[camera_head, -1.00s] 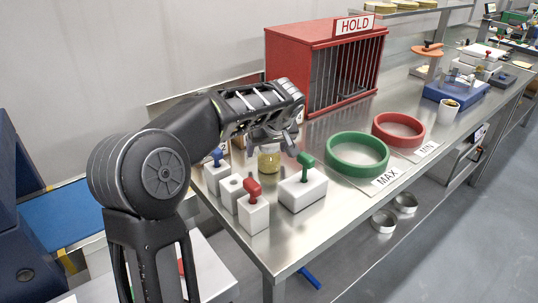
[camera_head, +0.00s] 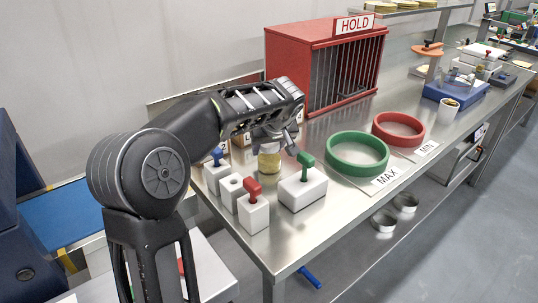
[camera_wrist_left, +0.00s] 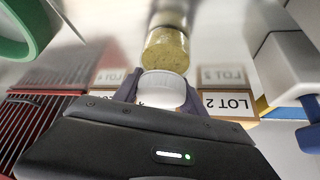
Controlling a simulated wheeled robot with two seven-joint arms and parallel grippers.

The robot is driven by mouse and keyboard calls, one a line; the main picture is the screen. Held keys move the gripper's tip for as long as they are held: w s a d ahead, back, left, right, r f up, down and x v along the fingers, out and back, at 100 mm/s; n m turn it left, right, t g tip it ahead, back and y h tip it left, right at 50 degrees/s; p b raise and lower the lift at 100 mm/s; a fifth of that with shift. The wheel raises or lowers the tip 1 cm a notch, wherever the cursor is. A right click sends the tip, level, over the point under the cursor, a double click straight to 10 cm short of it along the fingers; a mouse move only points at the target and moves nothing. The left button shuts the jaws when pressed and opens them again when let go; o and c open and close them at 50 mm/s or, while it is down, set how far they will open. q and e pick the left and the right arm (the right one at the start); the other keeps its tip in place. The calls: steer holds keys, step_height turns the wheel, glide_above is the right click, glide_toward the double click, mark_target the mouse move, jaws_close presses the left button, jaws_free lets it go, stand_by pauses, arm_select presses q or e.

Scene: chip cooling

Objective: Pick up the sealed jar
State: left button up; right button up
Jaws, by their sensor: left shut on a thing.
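My left gripper (camera_head: 272,138) comes down from above and is shut on the lid, as the left wrist view also shows (camera_wrist_left: 162,90). The jar's base is close to its reflection in the table; I cannot tell whether it touches the steel. My right gripper is out of view.
A white block with a green handle (camera_head: 303,188) stands close in front of the jar. Blocks with red (camera_head: 253,212) and blue (camera_head: 216,176) handles are to its left. A green ring (camera_head: 357,155), a red ring (camera_head: 398,131) and the red HOLD cage (camera_head: 288,55) lie right and behind.

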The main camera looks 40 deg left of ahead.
arm_select(q)
steer(key=c, duration=0.7)
step_height(320, 180, up, 10)
steer(key=shift+p, duration=0.45)
stand_by(0.4)
